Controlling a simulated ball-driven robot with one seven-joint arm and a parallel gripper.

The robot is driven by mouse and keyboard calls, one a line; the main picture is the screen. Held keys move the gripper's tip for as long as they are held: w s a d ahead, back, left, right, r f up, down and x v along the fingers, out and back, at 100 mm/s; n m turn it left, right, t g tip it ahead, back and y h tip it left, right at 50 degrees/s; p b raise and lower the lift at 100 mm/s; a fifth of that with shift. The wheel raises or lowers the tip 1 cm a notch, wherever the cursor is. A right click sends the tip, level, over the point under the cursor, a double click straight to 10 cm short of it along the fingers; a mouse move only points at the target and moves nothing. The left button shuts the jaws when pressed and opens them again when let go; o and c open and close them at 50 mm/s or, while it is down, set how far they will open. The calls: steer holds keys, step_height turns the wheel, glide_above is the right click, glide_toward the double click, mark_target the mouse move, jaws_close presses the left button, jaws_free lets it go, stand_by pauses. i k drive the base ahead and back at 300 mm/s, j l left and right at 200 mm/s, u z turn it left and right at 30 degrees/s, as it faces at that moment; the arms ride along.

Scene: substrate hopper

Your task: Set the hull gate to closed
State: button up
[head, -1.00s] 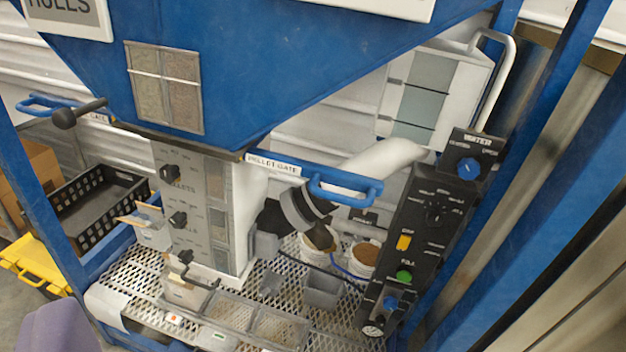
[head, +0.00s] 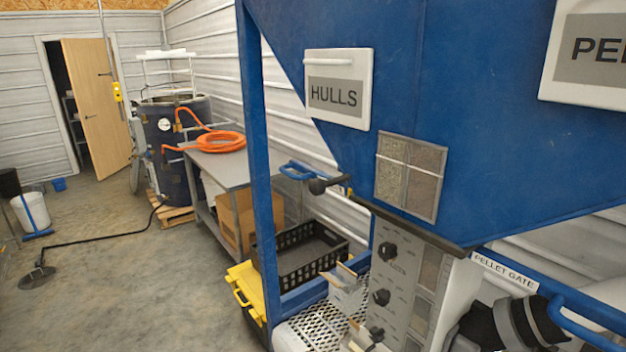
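The hull gate's blue loop handle (head: 297,170) sticks out to the left of the hopper's lower edge, beneath the HULLS sign (head: 338,88). A dark rod with a round knob (head: 318,186) is beside it. The gate's slide plate and label cannot be made out from here, so I cannot tell whether it is open or closed. The blue hopper (head: 450,110) fills the upper right. My gripper is not in view.
The PELLET GATE label (head: 505,272) and its blue handle (head: 590,325) are at lower right. A blue frame post (head: 258,180) stands left of the hull handle. Open concrete floor (head: 130,270) lies left.

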mark_target(310, 172)
steer(key=i+j+z, duration=0.1)
steer(key=i+j, duration=0.3)
steer(key=i+j+z, duration=0.15)
steer(key=i+j, duration=0.25)
steer(key=i+j+z, duration=0.1)
steer(key=i+j, duration=0.25)
steer(key=j, duration=0.15)
steer(key=i+j+z, duration=0.1)
steer(key=i+j, duration=0.25)
steer(key=j, duration=0.15)
